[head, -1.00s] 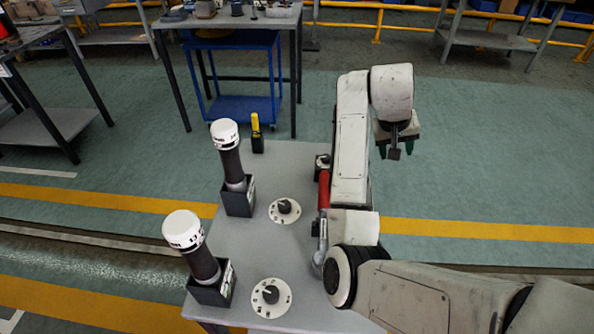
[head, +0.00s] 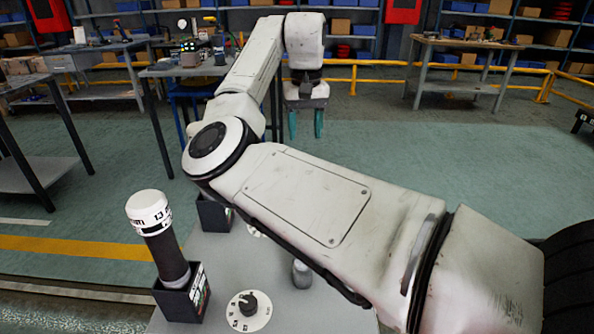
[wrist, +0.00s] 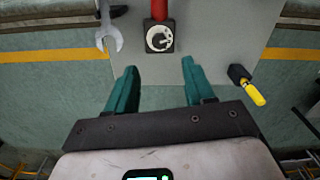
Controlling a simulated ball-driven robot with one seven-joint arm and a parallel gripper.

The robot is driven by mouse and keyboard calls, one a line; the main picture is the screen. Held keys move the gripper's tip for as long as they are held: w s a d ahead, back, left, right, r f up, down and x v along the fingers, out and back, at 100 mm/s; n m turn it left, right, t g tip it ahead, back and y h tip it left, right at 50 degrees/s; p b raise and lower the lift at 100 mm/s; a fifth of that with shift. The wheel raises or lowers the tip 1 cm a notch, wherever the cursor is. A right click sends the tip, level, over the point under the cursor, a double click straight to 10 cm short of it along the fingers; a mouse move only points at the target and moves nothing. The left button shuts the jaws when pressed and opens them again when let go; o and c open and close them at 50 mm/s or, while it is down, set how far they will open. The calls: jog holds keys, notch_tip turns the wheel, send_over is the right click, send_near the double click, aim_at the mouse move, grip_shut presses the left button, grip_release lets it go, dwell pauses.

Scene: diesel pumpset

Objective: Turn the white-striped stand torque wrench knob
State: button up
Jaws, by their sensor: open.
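A torque wrench with a white cap-like knob (head: 149,212) and dark grip leans in a black stand (head: 176,302) at the lower left. Pale marks show on this stand's right side; I cannot tell whether they are the white stripes. A second black stand (head: 213,216) shows behind it, its wrench hidden by my arm. My gripper (head: 305,125) is open and empty, with teal fingers pointing down, well beyond and right of the wrench knob.
A round white dial with a dark knob (head: 249,305) lies right of the near stand.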

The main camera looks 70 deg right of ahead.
notch_tip(320, 180, down, 10)
jog(key=shift+f+b, duration=0.1)
jog(key=shift+b, duration=0.7)
grip_shut()
